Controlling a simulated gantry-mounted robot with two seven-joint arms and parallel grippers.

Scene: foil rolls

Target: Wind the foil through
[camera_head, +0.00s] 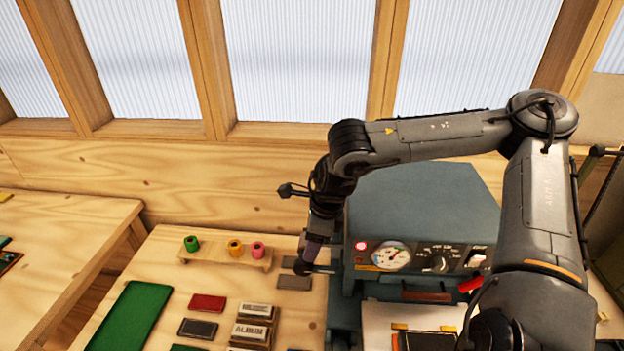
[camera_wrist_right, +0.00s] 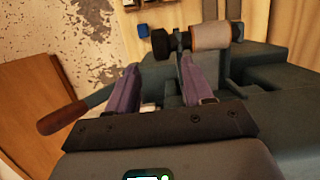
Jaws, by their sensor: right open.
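The blue-grey foil machine (camera_head: 420,220) stands right of centre, with a gauge (camera_head: 391,256) and a lit red lamp on its front. My right gripper (camera_head: 306,262) points down beside its left side. In the right wrist view the two purple fingers (camera_wrist_right: 160,80) are apart with nothing clearly held between them. A beige roll (camera_wrist_right: 211,37) with a black knob (camera_wrist_right: 162,44) lies just beyond the right fingertip; whether they touch I cannot tell. Green (camera_head: 191,243), orange (camera_head: 235,247) and pink (camera_head: 258,249) rolls stand on a small wooden rack (camera_head: 205,257). My left gripper is out of view.
A lever with a wooden handle (camera_wrist_right: 62,118) sticks out left in the wrist view. A green tray (camera_head: 131,315), a red block (camera_head: 208,303), a dark block (camera_head: 198,328) and an ALBUM stamp block (camera_head: 250,330) lie on the bench. Bare wood shows between the rack and tray.

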